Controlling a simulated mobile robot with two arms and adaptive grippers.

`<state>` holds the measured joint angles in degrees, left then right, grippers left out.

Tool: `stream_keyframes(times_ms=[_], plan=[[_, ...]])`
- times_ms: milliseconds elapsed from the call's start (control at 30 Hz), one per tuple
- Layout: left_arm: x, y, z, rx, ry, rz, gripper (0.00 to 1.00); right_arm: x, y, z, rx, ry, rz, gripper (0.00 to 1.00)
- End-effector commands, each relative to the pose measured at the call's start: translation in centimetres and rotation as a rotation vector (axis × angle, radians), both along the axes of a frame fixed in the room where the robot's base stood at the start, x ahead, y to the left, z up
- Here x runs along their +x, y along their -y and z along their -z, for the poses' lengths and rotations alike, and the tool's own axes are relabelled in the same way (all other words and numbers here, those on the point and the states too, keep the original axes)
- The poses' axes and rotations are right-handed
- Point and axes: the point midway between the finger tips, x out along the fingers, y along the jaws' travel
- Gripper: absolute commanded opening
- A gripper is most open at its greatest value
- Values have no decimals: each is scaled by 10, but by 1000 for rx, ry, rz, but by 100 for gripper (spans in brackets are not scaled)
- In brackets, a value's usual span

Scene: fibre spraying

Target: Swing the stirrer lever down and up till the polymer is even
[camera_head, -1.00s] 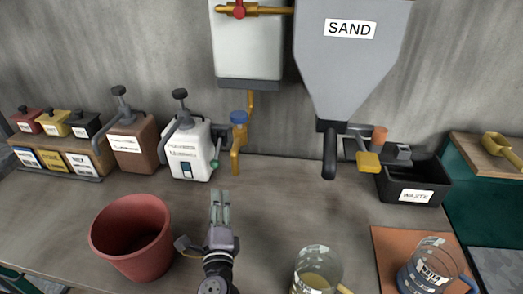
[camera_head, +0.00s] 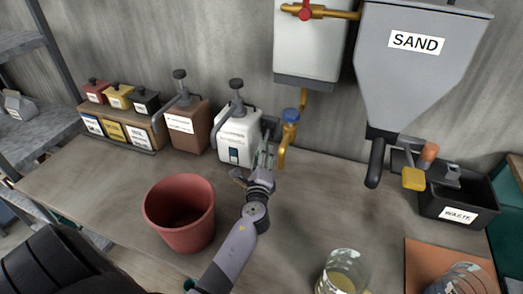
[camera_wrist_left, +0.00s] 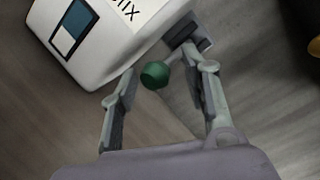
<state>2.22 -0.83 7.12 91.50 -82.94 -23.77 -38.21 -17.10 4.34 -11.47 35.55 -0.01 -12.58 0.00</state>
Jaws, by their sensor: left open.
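The white polymer container (camera_head: 237,138) with a dark pump top stands on the bench against the back wall. In the left wrist view its white body (camera_wrist_left: 100,38) fills the upper left, and the stirrer lever's green knob (camera_wrist_left: 155,74) shows beside it. My left gripper (camera_head: 266,152) is open at the right side of the container, and hides most of the lever in the head view. In the left wrist view the fingers (camera_wrist_left: 165,70) stand on both sides of the knob, not closed on it. The polymer inside cannot be seen. My right gripper is not in view.
A brass tap with blue handle (camera_head: 291,115) hangs close right of the gripper. The grey SAND hopper (camera_head: 418,70) is further right. A red bucket (camera_head: 180,225) stands front left, a glass jug (camera_head: 343,272) front right. A black WASTE bin (camera_head: 458,214) is at right.

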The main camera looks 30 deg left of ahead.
Motion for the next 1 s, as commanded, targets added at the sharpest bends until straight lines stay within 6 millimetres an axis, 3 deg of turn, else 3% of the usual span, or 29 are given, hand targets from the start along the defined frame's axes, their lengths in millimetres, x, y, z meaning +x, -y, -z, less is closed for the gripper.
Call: stream_keyframes(times_ms=[200,500,1000], plan=[[15,-9,0,0,0,1,43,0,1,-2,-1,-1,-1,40],[17,-10,0,-1,0,1,42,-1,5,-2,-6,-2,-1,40],[16,-9,0,-1,1,1,9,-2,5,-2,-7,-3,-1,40]])
